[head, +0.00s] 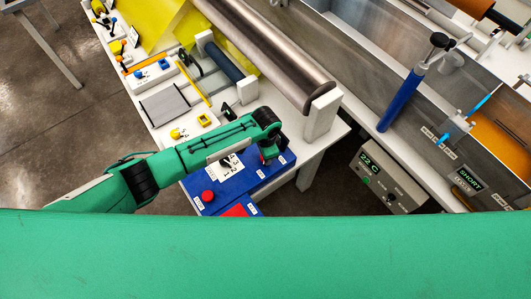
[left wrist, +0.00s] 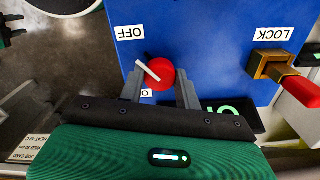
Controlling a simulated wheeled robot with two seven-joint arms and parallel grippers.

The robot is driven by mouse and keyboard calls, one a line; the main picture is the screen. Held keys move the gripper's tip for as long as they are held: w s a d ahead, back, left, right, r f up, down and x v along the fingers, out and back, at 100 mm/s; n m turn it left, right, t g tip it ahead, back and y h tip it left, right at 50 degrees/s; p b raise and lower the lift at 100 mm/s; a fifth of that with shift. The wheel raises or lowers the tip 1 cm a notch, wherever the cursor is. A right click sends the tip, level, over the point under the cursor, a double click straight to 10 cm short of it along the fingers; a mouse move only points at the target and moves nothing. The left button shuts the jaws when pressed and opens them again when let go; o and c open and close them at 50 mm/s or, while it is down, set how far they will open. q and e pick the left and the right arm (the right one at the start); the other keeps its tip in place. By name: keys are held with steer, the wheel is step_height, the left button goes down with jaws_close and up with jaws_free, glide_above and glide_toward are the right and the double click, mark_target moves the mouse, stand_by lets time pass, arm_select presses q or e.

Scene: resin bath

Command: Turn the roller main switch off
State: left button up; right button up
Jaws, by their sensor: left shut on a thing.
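A blue control box (head: 261,185) stands at the near end of the white bench. In the left wrist view its blue face (left wrist: 215,60) carries a round red switch knob (left wrist: 163,78) with a white pointer bar slanting up and left. An OFF label (left wrist: 128,33) lies above the knob in the picture. A second, partly hidden label (left wrist: 147,93) lies just below it. My left gripper (left wrist: 158,84) is shut on the red knob, one finger on each side. In the head view the left gripper (head: 268,155) covers the knob. My right gripper is not in view.
A LOCK label (left wrist: 274,34) and a brass fitting (left wrist: 268,65) with a red handle (left wrist: 302,90) sit right of the knob. A long roller (head: 265,50) lies beyond.

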arm_select(q)
steer(key=shift+r, duration=0.1)
stand_by(0.4)
steer(key=o, duration=1)
steer(key=shift+c, duration=0.2)
step_height(320, 180, up, 14)
steer(key=b, duration=0.3)
steer(key=shift+f, duration=0.2)
